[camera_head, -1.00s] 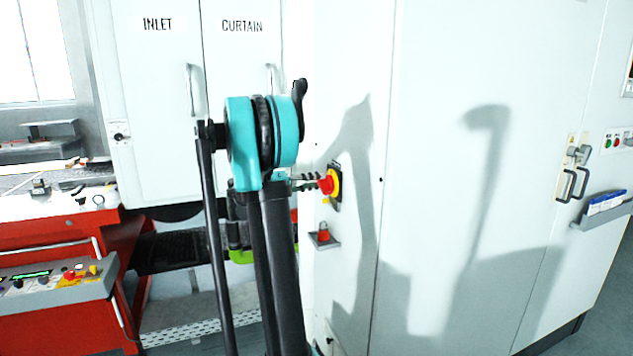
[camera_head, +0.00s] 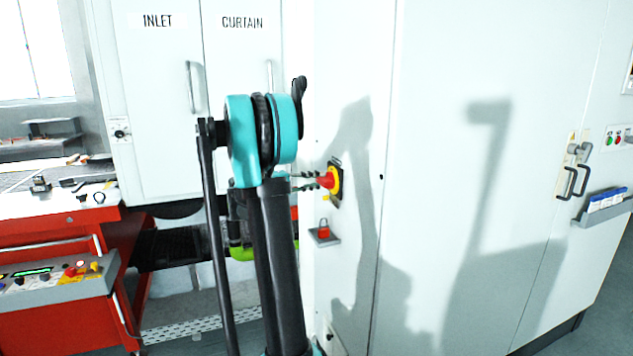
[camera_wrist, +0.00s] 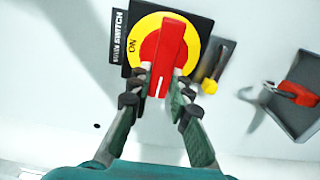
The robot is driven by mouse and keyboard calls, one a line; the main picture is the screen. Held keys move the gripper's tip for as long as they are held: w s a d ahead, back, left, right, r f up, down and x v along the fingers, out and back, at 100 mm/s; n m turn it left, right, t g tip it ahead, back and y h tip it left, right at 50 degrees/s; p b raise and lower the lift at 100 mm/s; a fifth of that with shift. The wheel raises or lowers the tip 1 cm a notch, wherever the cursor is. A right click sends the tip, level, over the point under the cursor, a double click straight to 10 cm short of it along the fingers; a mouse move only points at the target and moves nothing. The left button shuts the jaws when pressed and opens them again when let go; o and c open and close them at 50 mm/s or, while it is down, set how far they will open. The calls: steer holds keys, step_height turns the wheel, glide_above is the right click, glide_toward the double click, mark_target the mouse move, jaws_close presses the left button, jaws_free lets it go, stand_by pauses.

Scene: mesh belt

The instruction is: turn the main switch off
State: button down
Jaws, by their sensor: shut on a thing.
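The main switch (camera_wrist: 166,50) is a red rotary handle on a yellow disc with a black plate. In the wrist view its label reads MAIN SWITCH, and "ON" is printed on the yellow ring. In the head view the switch (camera_head: 333,181) sits on the side of the white cabinet. My gripper (camera_wrist: 160,84) has its two fingers on either side of the red handle's lower end, shut on it. In the head view my gripper (camera_head: 316,181) reaches the handle from the left, partly hidden by my arm.
A yellow-tipped piece (camera_wrist: 210,85) hangs beside the switch plate. A red padlock (camera_head: 323,229) rests on a small grey shelf (camera_head: 328,240) below. White cabinet doors (camera_head: 460,60) fill the right. A red cart (camera_head: 60,225) with a control box stands at the left.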

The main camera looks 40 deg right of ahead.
steer(key=c, duration=1.4)
jaws_free()
steer(key=v, duration=1.2)
steer(key=shift+f, duration=0.1)
